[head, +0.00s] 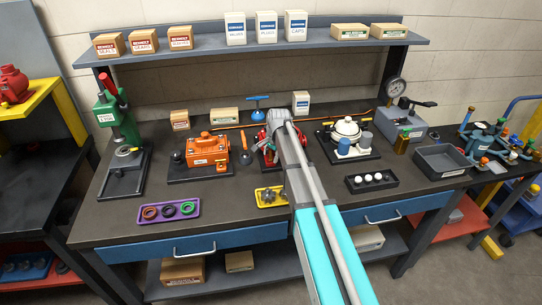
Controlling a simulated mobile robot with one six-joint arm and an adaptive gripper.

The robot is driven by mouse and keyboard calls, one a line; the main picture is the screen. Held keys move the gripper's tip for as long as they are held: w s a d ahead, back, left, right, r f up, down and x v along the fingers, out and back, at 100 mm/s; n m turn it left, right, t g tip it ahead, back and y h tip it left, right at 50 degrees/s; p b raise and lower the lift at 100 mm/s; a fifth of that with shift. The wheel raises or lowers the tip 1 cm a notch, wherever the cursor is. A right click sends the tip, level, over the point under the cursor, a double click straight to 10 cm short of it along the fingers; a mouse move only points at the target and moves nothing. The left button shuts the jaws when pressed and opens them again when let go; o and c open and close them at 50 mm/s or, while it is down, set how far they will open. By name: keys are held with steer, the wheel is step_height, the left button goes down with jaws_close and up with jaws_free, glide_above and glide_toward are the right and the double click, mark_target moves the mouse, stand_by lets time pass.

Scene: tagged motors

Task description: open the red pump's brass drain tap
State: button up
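The red pump (260,141) stands on a dark base in the middle of the bench. My arm crosses in front of it and hides its right part. I cannot make out its brass drain tap in this view. My gripper (272,138) is at the far end of my arm, over or close beside the red pump. Its fingers are too small and too hidden to tell whether they are open or touching anything.
An orange motor (206,151) stands left of the pump, a white-domed unit (344,131) right. A yellow tray (268,205), a purple ring tray (144,218) and a black tray of white balls (352,188) lie in front. The shelf (250,46) spans the back.

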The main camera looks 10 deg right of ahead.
steer(key=m+h, duration=0.1)
steer(key=m, duration=0.5)
steer(key=shift+m, duration=0.4)
steer(key=shift+s+r+p, duration=0.1)
steer(key=shift+r+p, duration=0.3)
step_height(320, 180, up, 13)
steer(key=s+p, duration=0.3)
steer(key=p, duration=1)
steer(key=s+f+n+g+b, duration=0.1)
steer(key=s+f+n+b, duration=0.2)
steer(key=s+n, duration=0.6)
steer(key=s+f+n+b, duration=0.4)
steer(key=s+n, duration=0.4)
steer(key=s, duration=0.9)
steer(key=shift+f+n+g, duration=0.3)
steer(key=shift+n+g, duration=0.1)
